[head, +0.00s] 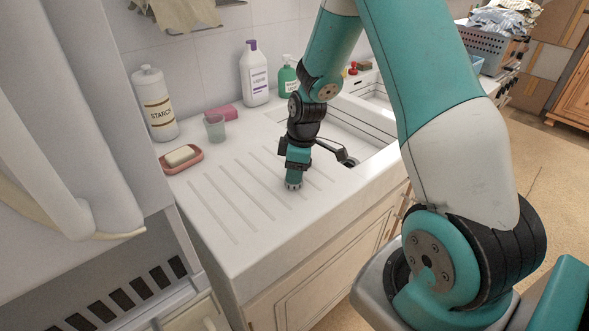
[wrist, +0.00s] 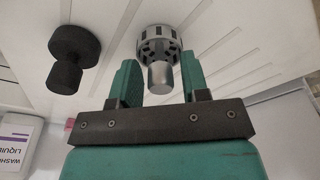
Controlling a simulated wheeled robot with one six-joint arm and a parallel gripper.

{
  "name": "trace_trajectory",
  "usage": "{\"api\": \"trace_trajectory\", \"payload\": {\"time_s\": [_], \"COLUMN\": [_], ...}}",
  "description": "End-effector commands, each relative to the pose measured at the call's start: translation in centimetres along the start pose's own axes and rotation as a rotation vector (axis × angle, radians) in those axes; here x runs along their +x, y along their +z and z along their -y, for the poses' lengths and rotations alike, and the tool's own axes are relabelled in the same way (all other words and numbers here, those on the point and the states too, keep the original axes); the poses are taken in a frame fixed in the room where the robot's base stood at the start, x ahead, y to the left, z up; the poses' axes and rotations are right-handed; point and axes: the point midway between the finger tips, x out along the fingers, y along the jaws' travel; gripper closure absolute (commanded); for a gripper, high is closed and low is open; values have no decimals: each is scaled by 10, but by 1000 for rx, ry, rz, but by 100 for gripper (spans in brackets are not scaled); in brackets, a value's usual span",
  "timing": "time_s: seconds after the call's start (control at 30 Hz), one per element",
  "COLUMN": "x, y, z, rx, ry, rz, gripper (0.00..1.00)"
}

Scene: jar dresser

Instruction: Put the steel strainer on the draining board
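The steel strainer (wrist: 158,43), a slotted basket with a knob, appears upright on the white draining board (wrist: 225,45), knob towards the wrist camera. My gripper (wrist: 160,76) is over it, with one finger on each side of the knob and a small gap at each side. In the head view my gripper (head: 296,168) points down at the grooved draining board (head: 222,235), and the strainer's lower part (head: 293,185) shows just under it. The fingers hide most of the strainer there.
A black stopper (wrist: 72,60) stands beside the strainer in the wrist view. Behind are a soap dish (head: 183,158), a cup (head: 215,128), a pink sponge (head: 221,113), a starch bottle (head: 154,105) and a washing liquid bottle (head: 254,75). The sink (head: 345,125) is right; the front-left board is clear.

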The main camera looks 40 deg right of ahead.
Motion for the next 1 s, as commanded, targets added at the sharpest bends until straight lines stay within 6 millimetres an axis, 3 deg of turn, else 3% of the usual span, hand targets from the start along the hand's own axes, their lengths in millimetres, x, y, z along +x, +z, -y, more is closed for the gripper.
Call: {"api": "trace_trajectory", "payload": {"time_s": [0.4, 0.8, 1.0], "x": [-9, -90, -117], "y": [-1, -1, -1], "z": [0, -1, 0], "rx": [0, 0, -1], "ry": [2, 5, 2], "rz": [-1, -3, -1], "gripper": [51, 51, 51]}}
